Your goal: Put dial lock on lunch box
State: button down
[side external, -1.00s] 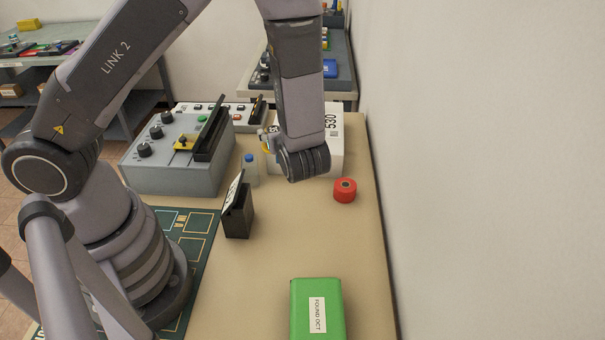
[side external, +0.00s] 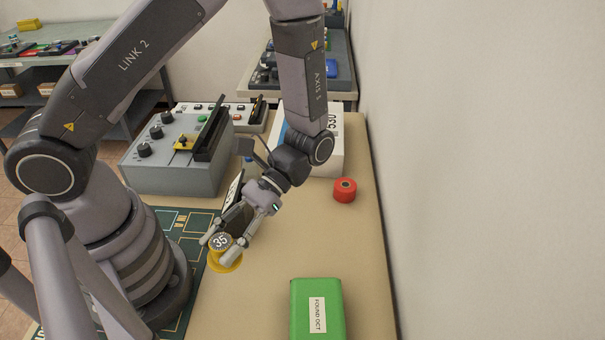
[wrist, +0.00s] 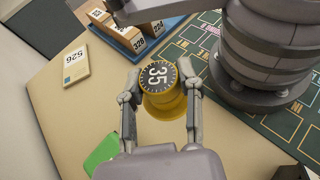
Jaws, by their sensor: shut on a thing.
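The dial lock (side external: 221,242) is a yellow round piece with a dark face marked 35. My gripper (side external: 224,250) is shut on it and holds it near the edge of the green mat. In the wrist view my gripper's two fingers (wrist: 163,100) close on the lock (wrist: 158,76) from both sides. A green box (side external: 316,308) with a FOUND OCT label, which looks like the lunch box, sits on the table at the front, right of my gripper. Part of it shows in the wrist view (wrist: 101,153).
A red roll (side external: 344,190) lies near the right table edge. A grey control box (side external: 175,160) and a white box (side external: 333,160) stand further back. The table between gripper and green box is clear.

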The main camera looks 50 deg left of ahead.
jog(key=w+d+n+t+h, duration=0.2)
jog(key=w+d+n+h, duration=0.1)
jog(key=d+n+h, duration=0.25)
jog(key=r+n+t+h, duration=0.1)
jog(key=n+t+h, duration=0.3)
send_over(317, 314)
notch_tip(317, 314, down, 8)
jog(key=shift+f, duration=2.35)
jog(key=shift+f, duration=0.15)
jog(key=c, duration=0.7)
grip_release()
